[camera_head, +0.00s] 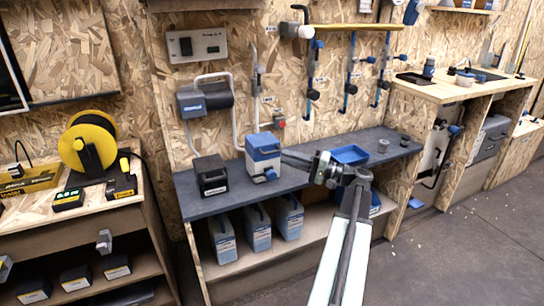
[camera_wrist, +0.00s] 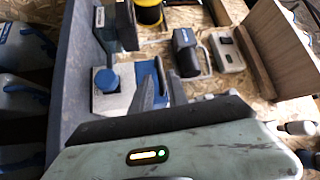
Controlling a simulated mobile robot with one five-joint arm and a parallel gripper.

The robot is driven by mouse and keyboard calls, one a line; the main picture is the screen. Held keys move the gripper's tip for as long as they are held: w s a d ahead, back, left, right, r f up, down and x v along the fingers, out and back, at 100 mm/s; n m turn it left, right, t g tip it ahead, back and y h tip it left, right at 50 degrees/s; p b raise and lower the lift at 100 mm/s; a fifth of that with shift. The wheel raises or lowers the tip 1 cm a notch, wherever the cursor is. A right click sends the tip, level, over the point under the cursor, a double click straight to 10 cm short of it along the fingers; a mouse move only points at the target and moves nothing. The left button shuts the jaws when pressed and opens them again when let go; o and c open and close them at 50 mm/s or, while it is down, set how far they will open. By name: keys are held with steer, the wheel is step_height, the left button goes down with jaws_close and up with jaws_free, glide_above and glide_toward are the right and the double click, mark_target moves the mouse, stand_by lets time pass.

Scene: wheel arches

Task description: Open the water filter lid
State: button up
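The water filter looks to be the white box (camera_head: 262,170) with a blue top on the grey bench. Its blue lid (camera_head: 263,142) sits on top and looks closed. A blue round knob is low on its front. In the wrist view, the white body (camera_wrist: 120,97) and blue knob (camera_wrist: 106,80) show left of my fingers. My gripper (camera_head: 287,157) reaches in from the right, with its dark fingertips close to the box's right side. Contact cannot be told. In the wrist view, the fingers (camera_wrist: 158,90) stand apart with a narrow gap and nothing visible between them.
A black box (camera_head: 211,176) stands left of the filter. A blue tray (camera_head: 349,154) lies behind my wrist, with small dark round parts to its right. Several blue-grey canisters (camera_head: 258,228) stand on the shelf below. A grey unit with white pipes (camera_head: 205,97) hangs on the wall above.

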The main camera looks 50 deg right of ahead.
mark_target(272, 152)
steer(key=x, duration=0.6)
steer(key=shift+w+p, duration=0.2)
steer(key=shift+p, duration=0.15)
jaws_close()
stand_by(1.0)
